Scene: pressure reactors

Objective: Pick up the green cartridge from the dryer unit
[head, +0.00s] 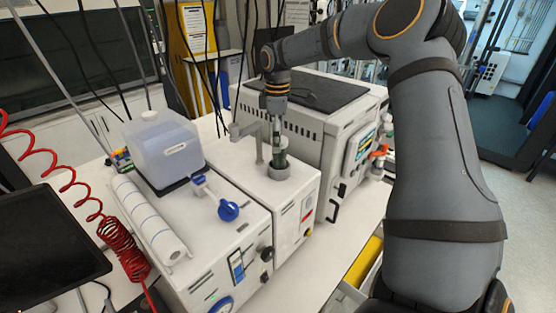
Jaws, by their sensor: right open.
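The dryer unit (240,165) is a white box in the middle of the head view, with a round grey holder (280,171) on its top. The green cartridge (279,160) stands upright in this holder, and only a dark green part of it shows. My right arm comes in from the right, and my right gripper (277,128) points down directly above the cartridge. Its fingers are open and small in the view. I cannot tell whether they touch or surround the cartridge's top. My left gripper is not in view.
A bracket (247,130) stands just left of the holder. A large white instrument with a dark top (320,92) stands behind and to the right. To the left are a translucent box (160,148), a paper roll (150,220) and a blue-knobbed valve (228,210). A red coiled hose hangs farther left.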

